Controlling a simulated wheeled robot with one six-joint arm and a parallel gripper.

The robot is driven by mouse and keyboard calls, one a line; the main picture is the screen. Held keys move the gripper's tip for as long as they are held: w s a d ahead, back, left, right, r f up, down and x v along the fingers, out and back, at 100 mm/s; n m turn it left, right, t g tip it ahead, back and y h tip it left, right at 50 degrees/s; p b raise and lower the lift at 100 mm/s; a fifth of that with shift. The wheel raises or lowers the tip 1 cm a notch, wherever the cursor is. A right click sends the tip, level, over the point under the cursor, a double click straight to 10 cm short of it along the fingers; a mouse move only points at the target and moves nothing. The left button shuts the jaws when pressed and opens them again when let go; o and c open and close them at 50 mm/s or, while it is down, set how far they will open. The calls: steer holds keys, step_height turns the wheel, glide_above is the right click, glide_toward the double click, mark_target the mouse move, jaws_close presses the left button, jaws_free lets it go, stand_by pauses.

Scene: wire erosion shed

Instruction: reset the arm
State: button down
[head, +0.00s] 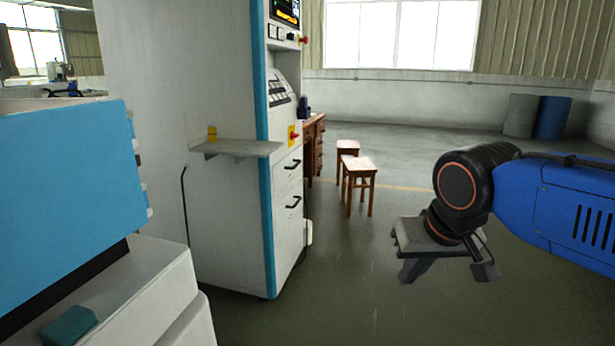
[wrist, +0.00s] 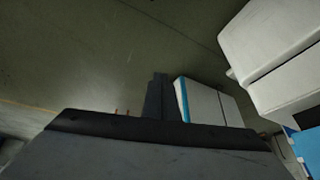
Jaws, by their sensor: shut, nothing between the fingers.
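My gripper (head: 408,272) hangs at the end of my blue arm on the right of the head view, over the open floor. Its fingers are shut with nothing between them. In the wrist view, the shut fingers (wrist: 158,92) stand up past the dark edge of the gripper body, which fills the bottom. The gripper touches nothing that I can see.
A tall white and blue control cabinet (head: 225,110) with a small shelf (head: 238,148) stands left of centre. A blue and white machine (head: 65,180) is close on the left. Wooden stools (head: 358,166) stand behind. Drums (head: 553,118) stand at the far right. The middle floor is clear.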

steer(key=s+d+f+h, duration=0.1)
steer(key=s+d+f, duration=0.8)
steer(key=d+f, duration=0.1)
steer(key=shift+s+f+m, duration=0.4)
steer(key=shift+f, duration=0.35)
